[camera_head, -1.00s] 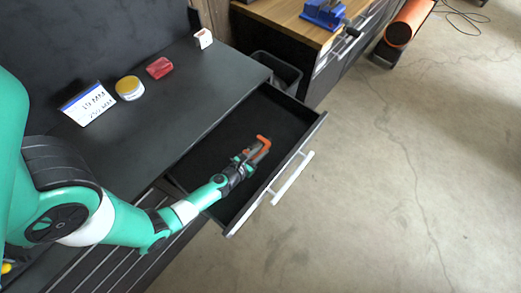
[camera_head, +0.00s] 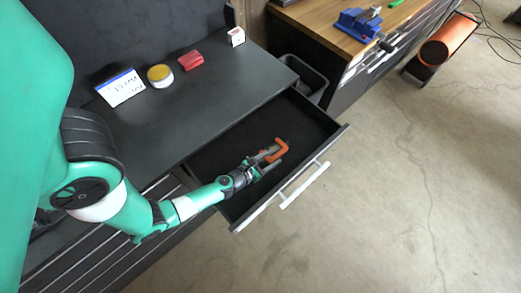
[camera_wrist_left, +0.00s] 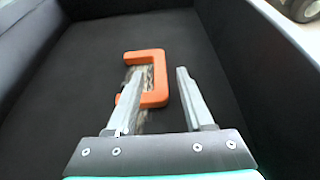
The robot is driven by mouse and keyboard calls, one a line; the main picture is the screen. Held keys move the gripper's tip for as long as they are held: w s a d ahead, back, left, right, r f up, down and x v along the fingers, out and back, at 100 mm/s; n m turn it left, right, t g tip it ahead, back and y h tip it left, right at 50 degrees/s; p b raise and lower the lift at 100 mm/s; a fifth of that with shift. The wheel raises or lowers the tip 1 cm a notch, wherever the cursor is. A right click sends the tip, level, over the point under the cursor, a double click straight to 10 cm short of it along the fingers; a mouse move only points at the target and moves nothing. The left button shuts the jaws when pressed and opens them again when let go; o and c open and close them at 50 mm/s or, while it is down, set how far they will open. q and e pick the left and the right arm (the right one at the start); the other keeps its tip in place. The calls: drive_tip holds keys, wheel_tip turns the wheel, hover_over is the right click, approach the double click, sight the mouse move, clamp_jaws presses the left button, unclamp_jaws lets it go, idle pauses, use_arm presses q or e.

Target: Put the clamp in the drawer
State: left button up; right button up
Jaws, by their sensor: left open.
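The orange clamp (camera_head: 279,150) is inside the open drawer (camera_head: 231,149) in the head view. In the left wrist view the C-shaped clamp (camera_wrist_left: 160,75) lies over the black drawer floor (camera_wrist_left: 215,45), just beyond and partly between my fingers. My left gripper (camera_head: 273,162) reaches down into the drawer. In the left wrist view its two fingers (camera_wrist_left: 160,78) are spread apart, with a gap to the clamp on the right side. The left finger overlaps the clamp's grey part, and I cannot tell if they touch. My right gripper is in neither view.
The dark worktop holds a white sign (camera_head: 121,88), a yellow-lidded tin (camera_head: 160,76), a red block (camera_head: 191,60) and a small white box (camera_head: 236,36). A black bin (camera_head: 306,77) stands behind the drawer. A blue vise (camera_head: 358,23) sits on the wooden bench.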

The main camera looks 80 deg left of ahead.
use_arm(q)
drive_tip(key=v, duration=0.8)
drive_tip(key=shift+s, duration=0.2)
drive_tip(key=shift+w+r, duration=0.1)
